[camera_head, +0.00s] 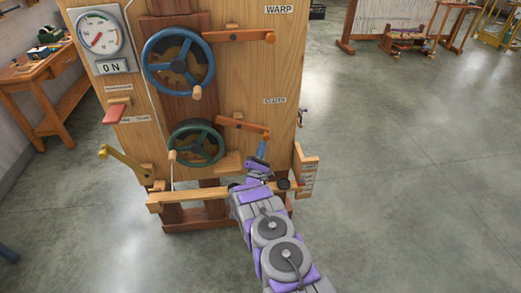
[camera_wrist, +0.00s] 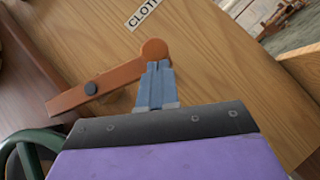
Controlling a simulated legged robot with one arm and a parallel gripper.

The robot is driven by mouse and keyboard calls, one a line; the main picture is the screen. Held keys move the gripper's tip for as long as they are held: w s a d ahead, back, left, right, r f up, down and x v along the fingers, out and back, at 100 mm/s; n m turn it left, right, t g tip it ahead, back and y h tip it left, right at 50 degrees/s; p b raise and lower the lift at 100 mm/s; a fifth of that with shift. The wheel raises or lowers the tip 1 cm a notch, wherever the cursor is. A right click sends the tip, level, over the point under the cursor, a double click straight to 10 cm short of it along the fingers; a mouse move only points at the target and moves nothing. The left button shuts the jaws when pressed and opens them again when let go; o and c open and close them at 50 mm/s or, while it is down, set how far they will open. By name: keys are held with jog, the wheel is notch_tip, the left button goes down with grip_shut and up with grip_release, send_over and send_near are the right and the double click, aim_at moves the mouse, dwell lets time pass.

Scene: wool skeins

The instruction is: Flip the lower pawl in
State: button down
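The lower pawl (camera_head: 240,124) is an orange-brown wooden bar with a round knob at its right end. It sits on the wooden panel above and right of the green handwheel (camera_head: 196,143). In the wrist view the pawl (camera_wrist: 110,80) slants up to the right, with a dark pivot pin near its middle and the knob (camera_wrist: 154,49) at its upper end. My gripper (camera_head: 263,148) is just below the knob. In the wrist view its blue fingers (camera_wrist: 157,68) lie together, tips overlapping the knob's lower edge. I cannot tell whether they touch it.
An upper pawl (camera_head: 237,36) sits beside the blue handwheel (camera_head: 178,63), under the WARP label. The dial gauge (camera_head: 99,36) reads above an ON sign. A wooden rail (camera_head: 185,198) crosses low on the panel.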

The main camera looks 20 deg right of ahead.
jog(key=shift+s+d+r+p, duration=0.1)
jog(key=shift+d+r+p, duration=0.35)
jog(key=shift+r, duration=0.2)
jog(key=shift+s+d+r+p, duration=0.1)
jog(key=shift+d+r+p, duration=0.2)
jog(key=shift+r+p, duration=0.35)
jog(key=shift+s+d+r+p, duration=0.1)
jog(key=shift+d+r+p, duration=0.35)
jog(key=shift+r, duration=0.25)
jog(key=shift+r, duration=0.1)
